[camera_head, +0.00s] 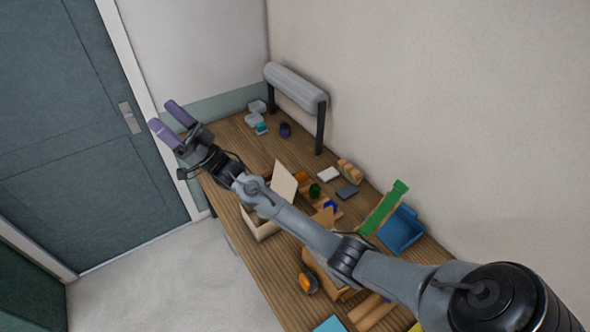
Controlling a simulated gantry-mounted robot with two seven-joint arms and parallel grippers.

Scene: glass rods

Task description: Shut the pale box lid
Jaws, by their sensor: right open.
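The pale box (267,231) stands on the wooden table, partly hidden behind my right forearm. Its lid (284,183) is a pale tan panel that stands up, tilted, beyond the arm. My right gripper (171,121) is open and empty, with purple fingers spread apart. In the picture it is up and left of the box, near the table's left end and apart from the lid. My left gripper is out of view.
A grey roll on a dark stand (296,88) rises at the back. A green strip (385,209) leans by a blue bin (402,231) at right. Small blocks lie behind the box. An orange-and-black item (309,282) lies in front. Bare tabletop (235,143) shows at far left.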

